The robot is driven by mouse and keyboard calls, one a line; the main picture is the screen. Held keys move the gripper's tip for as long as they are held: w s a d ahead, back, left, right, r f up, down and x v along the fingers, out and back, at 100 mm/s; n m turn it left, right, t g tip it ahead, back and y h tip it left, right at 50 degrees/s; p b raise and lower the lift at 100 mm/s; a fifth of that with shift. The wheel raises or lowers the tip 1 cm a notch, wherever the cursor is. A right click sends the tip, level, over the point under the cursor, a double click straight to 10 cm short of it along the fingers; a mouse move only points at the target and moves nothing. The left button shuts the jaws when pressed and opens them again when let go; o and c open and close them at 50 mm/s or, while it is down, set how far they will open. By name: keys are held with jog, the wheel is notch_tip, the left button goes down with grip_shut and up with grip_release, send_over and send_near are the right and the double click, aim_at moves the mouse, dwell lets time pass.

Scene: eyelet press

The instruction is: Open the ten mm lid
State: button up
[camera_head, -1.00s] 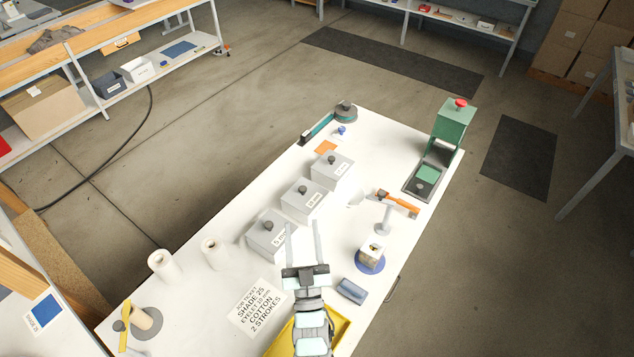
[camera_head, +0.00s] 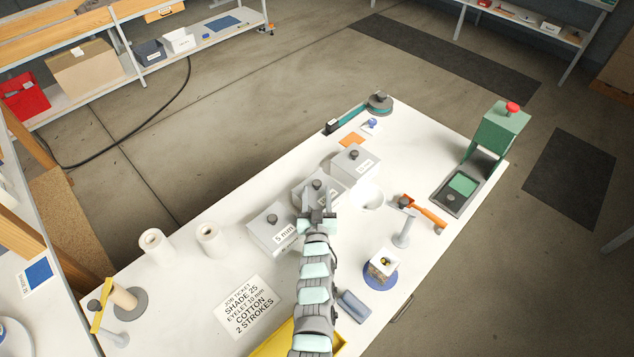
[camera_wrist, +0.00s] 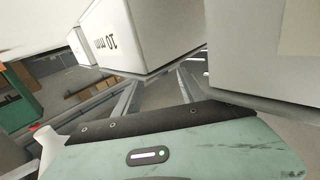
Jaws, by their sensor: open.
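The 10 mm box (camera_head: 333,199) is the middle of three white boxes on the table, with its lid (camera_head: 304,187) on. The lid has a dark round knob (camera_head: 317,184). My gripper (camera_head: 318,205) is open, its fingers beside the front of this box, partly covering it. In the wrist view the box shows its label (camera_wrist: 104,43) at upper left, with my fingers (camera_wrist: 158,88) apart and empty near its lower edge. The knob is not visible in the wrist view. I cannot tell whether a finger touches the box.
The 5 mm box (camera_head: 262,226) stands close on the left and another lidded box (camera_head: 356,166) on the right. A job ticket (camera_head: 250,305) lies in front.

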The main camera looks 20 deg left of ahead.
aim_at(317, 186)
jog(key=x, duration=0.3)
jog(key=shift+w+a, duration=0.1)
jog(key=shift+w, duration=0.2)
jog(key=shift+w+a+r, duration=0.1)
jog(key=shift+w+a, duration=0.05)
jog(key=shift+w, duration=0.3)
jog(key=shift+c, duration=0.5)
grip_shut()
dwell(0.5)
